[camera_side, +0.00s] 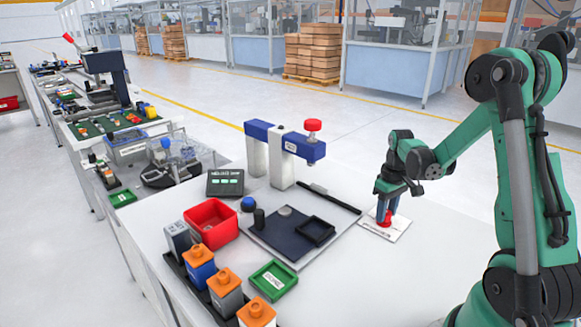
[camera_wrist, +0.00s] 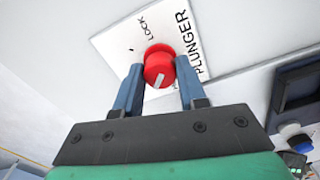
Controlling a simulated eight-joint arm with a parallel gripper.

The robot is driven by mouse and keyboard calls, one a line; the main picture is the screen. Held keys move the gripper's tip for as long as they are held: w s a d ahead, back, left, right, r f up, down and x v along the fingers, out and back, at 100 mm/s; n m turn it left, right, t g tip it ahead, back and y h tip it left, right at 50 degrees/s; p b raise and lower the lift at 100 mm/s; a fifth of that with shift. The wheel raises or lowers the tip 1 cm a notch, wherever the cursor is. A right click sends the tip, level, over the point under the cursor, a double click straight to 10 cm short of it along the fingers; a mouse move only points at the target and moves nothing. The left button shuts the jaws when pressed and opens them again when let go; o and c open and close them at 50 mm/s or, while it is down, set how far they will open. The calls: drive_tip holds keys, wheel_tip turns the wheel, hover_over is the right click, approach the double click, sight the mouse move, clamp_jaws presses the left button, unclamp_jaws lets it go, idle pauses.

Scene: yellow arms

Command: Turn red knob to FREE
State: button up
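The red knob (camera_wrist: 159,71) sits on a white plate (camera_wrist: 125,40) lettered LOCK and PLUNGER; no FREE label can be read. The knob has a short white mark on its face, and a red round part shows behind it. My gripper (camera_wrist: 160,72) has its two blue fingers on opposite sides of the knob, against its edges. In the side view, my gripper (camera_side: 387,208) points down over the plate (camera_side: 396,231), and the red knob (camera_side: 385,222) shows low between the fingers. LOCK lies beyond the knob, up and left in the wrist view.
A dark tray board (camera_side: 276,243) lies left of the plate, with a black rod (camera_side: 330,197) behind it. A blue overhead fixture with a red button (camera_side: 312,126) stands farther back. A red bin (camera_side: 210,222) and a green tray (camera_side: 273,280) are farther left. The table's right front is clear.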

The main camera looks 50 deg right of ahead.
drive_tip(key=o, duration=0.4)
drive_tip(key=shift+r, duration=2.85)
drive_tip(key=shift+w+a+r, duration=0.15)
drive_tip(key=shift+a, duration=0.1)
drive_tip(key=a+r+n+t, duration=0.1)
drive_tip(key=a+r+t, duration=0.2)
drive_tip(key=a, duration=0.8)
drive_tip(key=w+a+r+n+t, duration=0.1)
drive_tip(key=a+r+t, duration=0.2)
drive_tip(key=a, duration=0.8)
drive_tip(key=shift+n+t, duration=0.4)
drive_tip(key=shift+t, duration=0.2)
